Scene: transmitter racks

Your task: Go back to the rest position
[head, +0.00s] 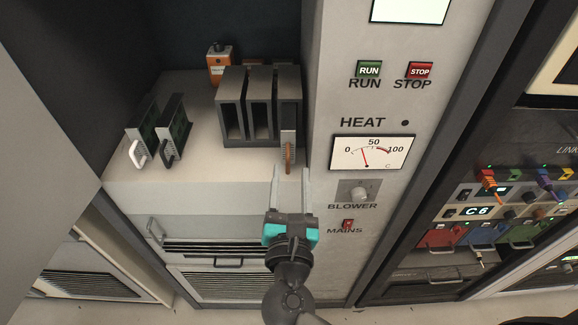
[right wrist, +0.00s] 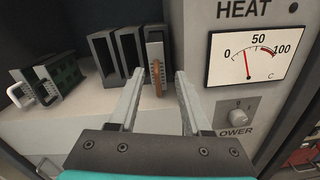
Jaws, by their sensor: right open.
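My right gripper (head: 291,188) is open and empty in front of the shelf, left of the control panel. It also shows in the right wrist view (right wrist: 158,104), its two fingers spread apart. Just beyond the fingers, a grey module with a brown-orange handle (head: 288,157) sits in the right slot of a dark rack (head: 233,117); the handle also shows in the right wrist view (right wrist: 157,78). I see a gap between the fingers and the rack, but cannot tell its exact depth. My left gripper is in neither view.
An orange device (head: 219,65) stands behind the rack. The panel (head: 330,190) at right has RUN, STOP, a heat gauge (head: 373,152), a blower knob (head: 359,193) and a mains switch (head: 347,225).

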